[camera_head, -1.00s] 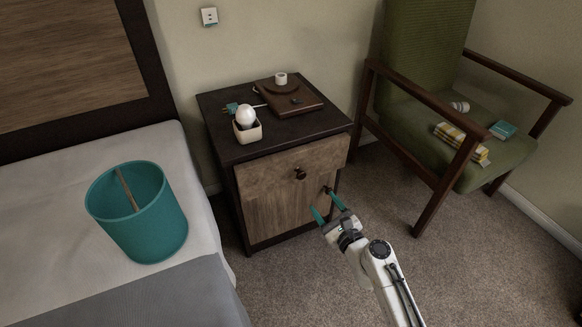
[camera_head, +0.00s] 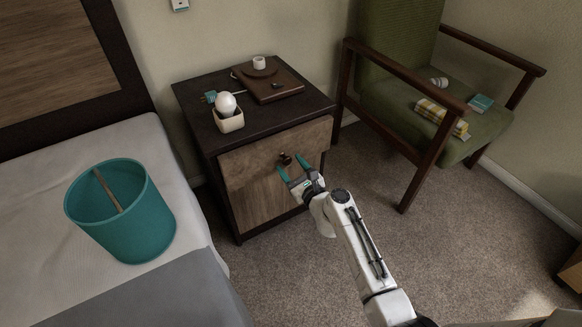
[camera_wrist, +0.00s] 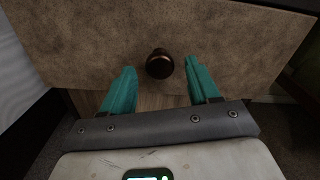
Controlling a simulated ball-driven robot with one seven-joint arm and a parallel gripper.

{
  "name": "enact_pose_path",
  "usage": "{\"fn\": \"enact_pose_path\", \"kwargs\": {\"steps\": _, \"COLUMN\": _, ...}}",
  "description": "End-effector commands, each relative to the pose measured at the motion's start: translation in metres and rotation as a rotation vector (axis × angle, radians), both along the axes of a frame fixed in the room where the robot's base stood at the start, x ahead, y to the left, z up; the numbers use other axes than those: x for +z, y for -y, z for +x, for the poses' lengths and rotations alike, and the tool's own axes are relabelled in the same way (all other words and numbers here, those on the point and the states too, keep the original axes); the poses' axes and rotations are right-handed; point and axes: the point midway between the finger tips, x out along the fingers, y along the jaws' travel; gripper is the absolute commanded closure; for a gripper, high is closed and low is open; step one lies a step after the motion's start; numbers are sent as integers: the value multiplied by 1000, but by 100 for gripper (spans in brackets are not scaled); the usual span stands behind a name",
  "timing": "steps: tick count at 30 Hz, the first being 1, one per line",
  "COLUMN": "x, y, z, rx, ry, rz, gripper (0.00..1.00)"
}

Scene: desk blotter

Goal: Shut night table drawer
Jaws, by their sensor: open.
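The night table (camera_head: 215,165) is dark wood with a brown drawer front (camera_head: 250,160) under its top. The front looks wider than the panel below and seems to stand out a little; the exact gap cannot be told. A dark round knob (camera_head: 285,158) sits on the drawer front, and it also shows in the wrist view (camera_wrist: 159,64). My gripper (camera_head: 292,167) is open and empty, its teal fingers pointing at the drawer front. In the wrist view, the fingertips (camera_wrist: 159,71) lie on either side of the knob; contact cannot be told.
On the night table are a white bulb-like object in a small box (camera_head: 228,118), a brown book (camera_head: 268,82) and a white cup (camera_head: 259,62). A bed with a teal bin (camera_head: 140,225) is at left. A green armchair (camera_head: 400,110) stands at right. Carpet in front is open.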

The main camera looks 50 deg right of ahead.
Motion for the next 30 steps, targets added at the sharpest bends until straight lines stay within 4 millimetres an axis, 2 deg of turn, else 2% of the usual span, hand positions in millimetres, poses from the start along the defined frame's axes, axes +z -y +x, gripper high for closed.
{"fn": "enact_pose_path", "kwargs": {"steps": 11, "x": 0, "y": 1, "z": 5, "rx": 0, "ry": 0, "rz": 0, "gripper": 41}}
{"fn": "enact_pose_path", "kwargs": {"steps": 30, "x": 0, "y": 1, "z": 5, "rx": 0, "ry": 0, "rz": -1, "gripper": 100}}
